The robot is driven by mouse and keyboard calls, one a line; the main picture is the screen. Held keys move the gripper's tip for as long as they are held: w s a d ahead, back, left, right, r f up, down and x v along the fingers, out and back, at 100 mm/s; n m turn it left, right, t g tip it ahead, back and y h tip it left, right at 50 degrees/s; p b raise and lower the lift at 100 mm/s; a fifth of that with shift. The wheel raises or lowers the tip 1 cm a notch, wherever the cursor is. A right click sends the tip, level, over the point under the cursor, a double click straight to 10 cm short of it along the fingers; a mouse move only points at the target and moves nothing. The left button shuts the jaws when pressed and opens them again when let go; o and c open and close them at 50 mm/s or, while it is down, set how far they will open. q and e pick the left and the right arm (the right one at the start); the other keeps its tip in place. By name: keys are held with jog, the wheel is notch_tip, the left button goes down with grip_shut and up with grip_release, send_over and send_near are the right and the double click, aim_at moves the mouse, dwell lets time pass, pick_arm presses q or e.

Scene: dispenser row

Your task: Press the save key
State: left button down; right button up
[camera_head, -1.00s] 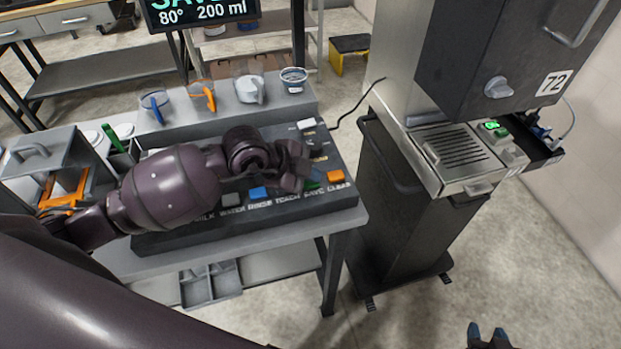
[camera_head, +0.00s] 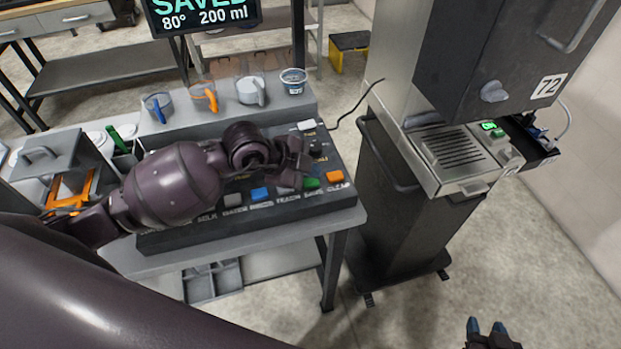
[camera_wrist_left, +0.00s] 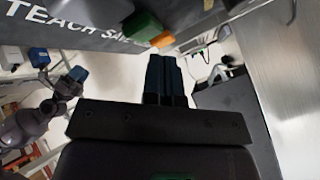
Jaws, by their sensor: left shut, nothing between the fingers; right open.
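The green save key (camera_head: 312,184) sits on the dark sloped console (camera_head: 205,232), between the teach key (camera_head: 285,190) and the orange clear key (camera_head: 335,177). My left gripper (camera_head: 293,176) is shut and empty, above the console just left of the green key and apart from it. In the left wrist view its dark fingers (camera_wrist_left: 163,62) point toward the console edge, with the green key (camera_wrist_left: 142,27) and orange key (camera_wrist_left: 162,40) beyond the tips. The screen (camera_head: 203,13) reads SAVED, 80°, 200 ml. My right gripper (camera_head: 487,332) is open at the bottom edge, far from the console.
A knob (camera_head: 317,149) and a white key (camera_head: 306,126) are at the console's right side. Several jugs and a cup (camera_head: 293,80) stand on the shelf behind. A dispenser machine (camera_head: 460,155) stands to the right, with open floor in front.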

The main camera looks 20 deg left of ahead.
aim_at(310, 183)
pick_arm(q)
jog(key=shift+r+p, duration=0.85)
jog(key=shift+r, duration=0.05)
jog(key=shift+r+p, duration=0.6)
jog(key=shift+p, duration=0.1)
jog(key=shift+r+p, duration=0.3)
jog(key=shift+r, duration=0.75)
